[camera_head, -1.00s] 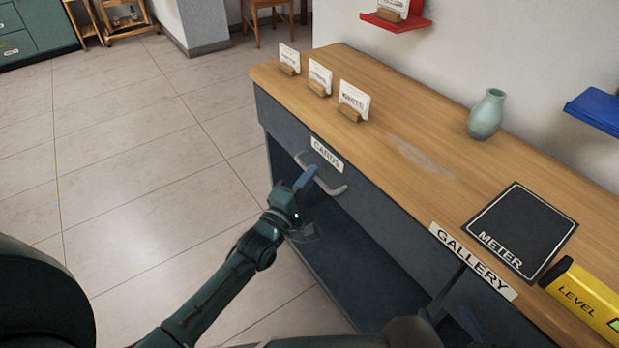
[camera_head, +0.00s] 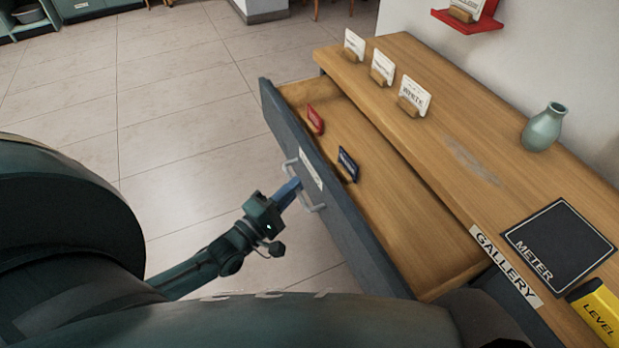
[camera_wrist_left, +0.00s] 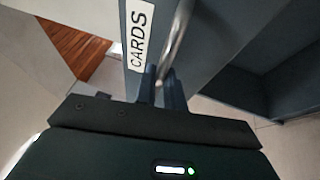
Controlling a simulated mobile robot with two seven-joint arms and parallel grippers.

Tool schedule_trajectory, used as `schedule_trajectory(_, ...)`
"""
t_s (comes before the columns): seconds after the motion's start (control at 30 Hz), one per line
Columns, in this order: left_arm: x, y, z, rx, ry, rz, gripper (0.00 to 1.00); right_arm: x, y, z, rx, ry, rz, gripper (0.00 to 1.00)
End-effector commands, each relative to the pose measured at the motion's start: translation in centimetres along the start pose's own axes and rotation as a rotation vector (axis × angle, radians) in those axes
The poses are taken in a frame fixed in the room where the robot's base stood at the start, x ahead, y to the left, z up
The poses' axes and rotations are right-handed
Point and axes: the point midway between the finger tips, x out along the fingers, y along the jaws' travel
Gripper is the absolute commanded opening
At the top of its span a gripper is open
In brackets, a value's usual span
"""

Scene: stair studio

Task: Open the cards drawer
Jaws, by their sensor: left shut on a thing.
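The cards drawer (camera_head: 405,232) is pulled out of the desk, and its wooden inside shows. A red card (camera_head: 315,119) and a dark blue card (camera_head: 348,164) stand in it. Its dark front carries a label, which reads CARDS in the left wrist view (camera_wrist_left: 139,36), and a grey bar handle (camera_head: 313,207). My left gripper (camera_head: 291,190) is shut on the handle; its fingers also show around the bar in the left wrist view (camera_wrist_left: 162,88). My right gripper is not clearly seen.
On the wooden desk top (camera_head: 440,128) stand several white cards in wooden holders (camera_head: 411,96), a green vase (camera_head: 544,127), a black METER mat (camera_head: 560,248) and a yellow level (camera_head: 600,309). A red shelf (camera_head: 467,22) is on the wall. The floor (camera_head: 180,130) at left is clear.

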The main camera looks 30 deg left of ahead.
Motion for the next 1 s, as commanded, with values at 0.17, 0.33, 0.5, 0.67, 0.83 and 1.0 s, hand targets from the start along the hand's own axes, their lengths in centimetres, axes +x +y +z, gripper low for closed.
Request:
schedule_trajectory(0.17, -1.14, 0.23, -0.46, 0.0, 0.0, -0.001, 0.0, 0.5, -0.41, -0.47, 0.002, 0.006, -0.012, 0.52)
schedule_trajectory(0.33, -1.38, 0.25, -0.56, 0.0, 0.0, 0.0, 0.0, 0.58, -0.5, -0.54, 0.002, 0.006, -0.014, 0.52)
schedule_trajectory(0.5, -1.36, 0.24, -0.56, 0.0, 0.0, 0.0, 0.0, 0.58, -0.48, -0.49, 0.002, 0.005, -0.014, 0.52)
schedule_trajectory(0.67, -1.34, 0.24, -0.56, 0.0, 0.0, 0.0, 0.17, 0.53, -0.44, -0.43, -0.001, 0.003, -0.015, 0.52)
schedule_trajectory(0.83, -1.32, 0.25, -0.55, 0.0, 0.0, 0.0, 0.31, 0.45, -0.38, -0.32, -0.004, 0.0, -0.014, 0.52)
schedule_trajectory(1.0, -1.31, 0.25, -0.54, 0.0, 0.0, 0.001, 0.33, 0.4, -0.35, -0.26, -0.005, -0.002, -0.014, 0.52)
